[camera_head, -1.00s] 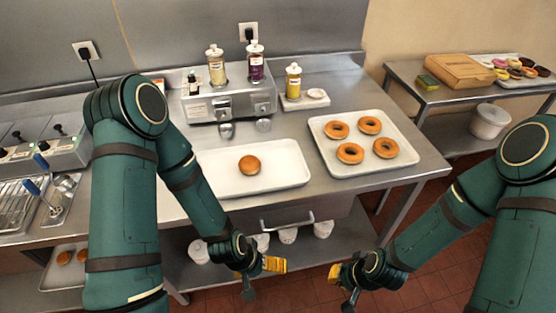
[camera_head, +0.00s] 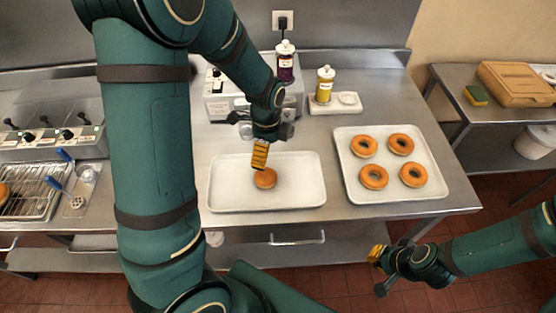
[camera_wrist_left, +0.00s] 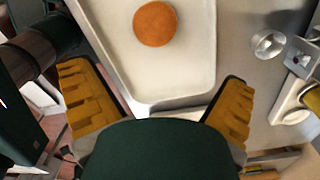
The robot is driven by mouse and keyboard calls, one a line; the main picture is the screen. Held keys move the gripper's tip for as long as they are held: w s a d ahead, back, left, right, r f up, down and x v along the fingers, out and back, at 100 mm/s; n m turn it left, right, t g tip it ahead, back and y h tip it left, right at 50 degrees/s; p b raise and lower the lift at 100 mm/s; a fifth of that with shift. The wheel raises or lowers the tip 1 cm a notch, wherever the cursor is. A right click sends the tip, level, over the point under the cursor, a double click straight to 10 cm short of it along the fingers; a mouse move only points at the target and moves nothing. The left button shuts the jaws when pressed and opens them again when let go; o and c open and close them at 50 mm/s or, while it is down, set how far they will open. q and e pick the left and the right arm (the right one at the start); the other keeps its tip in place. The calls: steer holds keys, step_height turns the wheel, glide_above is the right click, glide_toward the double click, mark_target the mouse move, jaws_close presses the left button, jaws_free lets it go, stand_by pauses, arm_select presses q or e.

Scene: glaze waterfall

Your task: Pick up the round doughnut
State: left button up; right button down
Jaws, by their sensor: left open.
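The round doughnut (camera_head: 265,178) is brown with no hole and lies on a white tray (camera_head: 305,196) on the steel counter. It also shows in the left wrist view (camera_wrist_left: 155,24), ahead of the fingers and apart from them. My left gripper (camera_head: 260,155) hangs over the tray, just behind and above the doughnut in the head view. In the left wrist view its two yellow-padded fingers (camera_wrist_left: 160,108) are wide apart with nothing between them. My right gripper (camera_head: 378,270) is low in front of the counter, away from the doughnut; its finger gap is not clear.
A second white tray (camera_head: 431,188) with several ring doughnuts stands to the right. Behind are a steel glaze machine (camera_head: 222,105), a purple bottle (camera_head: 285,66) and a yellow bottle (camera_head: 325,84). A wire rack (camera_head: 28,195) is at left. Bare counter lies around the trays.

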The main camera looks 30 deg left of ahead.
mark_target(267, 175)
arm_select(q)
steer(key=f, duration=0.7)
steer(key=shift+s+f, duration=0.15)
steer(key=shift+s, duration=0.25)
steer(key=shift+s+a+f, duration=0.1)
steer(key=shift+a+f, duration=0.05)
steer(key=shift+f, duration=2.8)
steer(key=c, duration=1.1)
